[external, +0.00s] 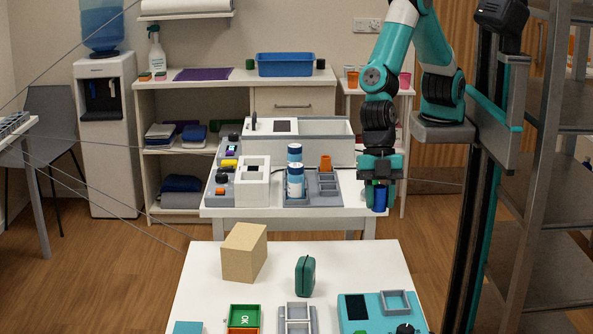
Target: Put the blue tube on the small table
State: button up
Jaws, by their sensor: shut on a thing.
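My gripper (378,187) points down at the right end of the far white table and is shut on the blue tube (379,201). The tube hangs upright below the fingers, and its upper part is hidden between them. It looks to be in the air near the table's right edge; I cannot tell its exact depth. A small white table (402,92) stands at the back right, partly behind my arm, with small cups on it. The frame does not make clear whether this is the small table of the task.
The far table (222,212) holds white devices, a grey rack (326,188) and blue-white bottles (295,181). The near white table (200,282) holds a tan box (244,252), a green case (305,275) and a teal device (372,311). A metal shelf stands at the right.

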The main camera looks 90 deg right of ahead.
aim_at(374, 284)
notch_tip(374, 284, down, 18)
jog(key=p, duration=0.3)
jog(key=shift+f, duration=0.1)
jog(key=shift+f, duration=0.2)
jog(key=o, duration=0.9)
jog(key=shift+r+p, duration=0.2)
jog(key=shift+p, duration=0.1)
